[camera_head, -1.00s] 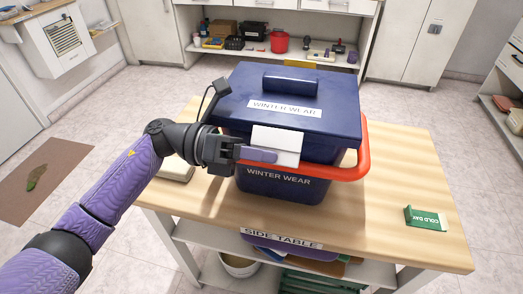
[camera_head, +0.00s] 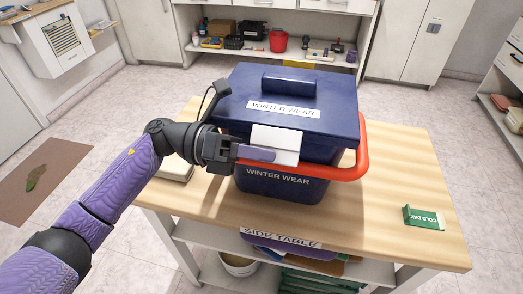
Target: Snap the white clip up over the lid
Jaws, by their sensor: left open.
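A dark blue box (camera_head: 283,189) labelled "WINTER WEAR" stands on the wooden table. Its blue lid (camera_head: 320,118) sits on top, with a block handle and its own label. The white clip (camera_head: 277,138) is at the front of the box, its upper part lying flat against the lid's front edge. My left gripper (camera_head: 258,154) comes in from the left with its purple finger in front of the clip's lower part. It is open; whether the finger touches the clip I cannot tell. The box front behind the finger is hidden. My right gripper is not in view.
A red-orange handle (camera_head: 350,172) loops around the box's front right. A green "COLD DAY" card (camera_head: 423,217) stands on the table (camera_head: 382,215) at the right. A pale block (camera_head: 176,168) lies behind my left arm.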

